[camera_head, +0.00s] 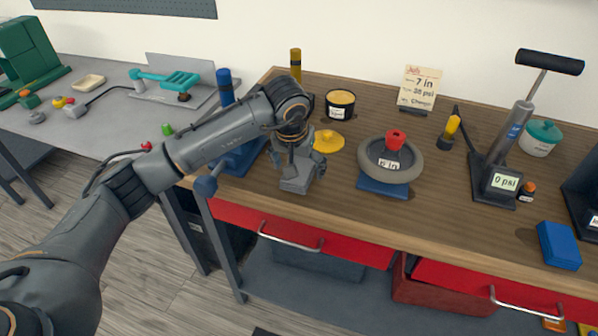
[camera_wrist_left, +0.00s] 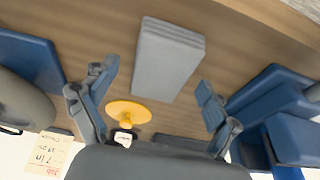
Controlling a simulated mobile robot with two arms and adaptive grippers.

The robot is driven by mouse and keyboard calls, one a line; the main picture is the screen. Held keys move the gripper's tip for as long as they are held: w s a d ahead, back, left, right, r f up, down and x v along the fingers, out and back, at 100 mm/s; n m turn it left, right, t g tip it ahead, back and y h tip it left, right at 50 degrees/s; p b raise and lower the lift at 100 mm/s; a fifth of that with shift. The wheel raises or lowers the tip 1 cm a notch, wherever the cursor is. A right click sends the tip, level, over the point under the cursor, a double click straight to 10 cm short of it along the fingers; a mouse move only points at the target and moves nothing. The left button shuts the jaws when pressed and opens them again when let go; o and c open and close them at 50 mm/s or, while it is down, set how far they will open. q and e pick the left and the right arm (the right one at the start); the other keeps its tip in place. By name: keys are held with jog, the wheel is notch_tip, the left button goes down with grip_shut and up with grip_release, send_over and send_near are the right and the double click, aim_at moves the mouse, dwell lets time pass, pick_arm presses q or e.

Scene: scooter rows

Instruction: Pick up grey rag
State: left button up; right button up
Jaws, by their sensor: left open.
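The grey rag (camera_head: 295,185) is a folded, flat-sided block of cloth on the wooden bench top near its front edge. In the left wrist view the rag (camera_wrist_left: 168,62) lies ahead of my fingers, centred between them, with bare wood on both sides. My left gripper (camera_head: 300,170) points down over the rag and hides part of it. In the wrist view the left gripper (camera_wrist_left: 156,88) has its two fingers spread wide, with nothing held. I cannot tell the exact height between fingertips and rag. My right gripper is not in view.
A blue vise (camera_head: 240,158) stands just left of the rag. A yellow lid (camera_head: 328,141) lies behind it. A tyre on a blue stand (camera_head: 382,187) is to the right. A pump (camera_head: 500,172) and blue block (camera_head: 559,245) stand farther right. Red drawers (camera_head: 345,248) are below the edge.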

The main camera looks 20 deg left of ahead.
pick_arm(q)
jog(key=c, duration=1.1)
jog(key=shift+c, duration=0.2)
jog(key=shift+r, duration=0.1)
jog(key=shift+r+b, duration=0.3)
jog(key=shift+r, duration=0.25)
jog(key=s+r, duration=0.1)
jog(key=r, duration=0.1)
jog(key=s+d+r+b, duration=0.1)
jog(key=r, duration=0.1)
jog(key=s+r, duration=0.2)
jog(key=r, duration=0.1)
jog(key=shift+d+b, duration=0.2)
jog(key=shift+b, duration=0.1)
jog(key=s+d+r+b, duration=0.1)
jog(key=s+d+r, duration=0.2)
jog(key=s, duration=0.6)
jog(key=shift+b+v, duration=0.3)
jog(key=shift+v, duration=0.6)
jog(key=shift+w, duration=0.1)
